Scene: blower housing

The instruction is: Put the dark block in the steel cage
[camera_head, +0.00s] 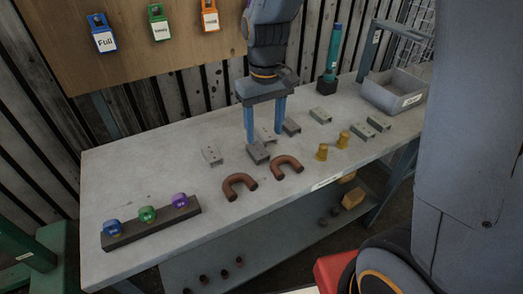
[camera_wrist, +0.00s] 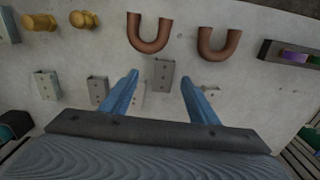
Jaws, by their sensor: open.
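My gripper (camera_head: 264,141) points down over the middle of the bench with its two blue fingers open and empty. The darkest of the small grey blocks (camera_head: 258,153) lies on the bench just in front of the fingertips. In the wrist view this block (camera_wrist: 164,74) shows between the open fingers (camera_wrist: 160,78), towards their tips; I cannot tell if they touch it. A wire mesh structure (camera_head: 418,22), perhaps the steel cage, stands at the far right, cut by the frame edge and partly hidden by my own body.
Several other grey blocks (camera_head: 320,115) lie around. Two brown U-shaped pipes (camera_head: 239,187) lie in front, and two yellow fittings (camera_head: 322,152) to the right. A grey bin (camera_head: 392,101) and teal bottle (camera_head: 332,55) stand at the back right. A holder (camera_head: 150,230) with coloured knobs is front left.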

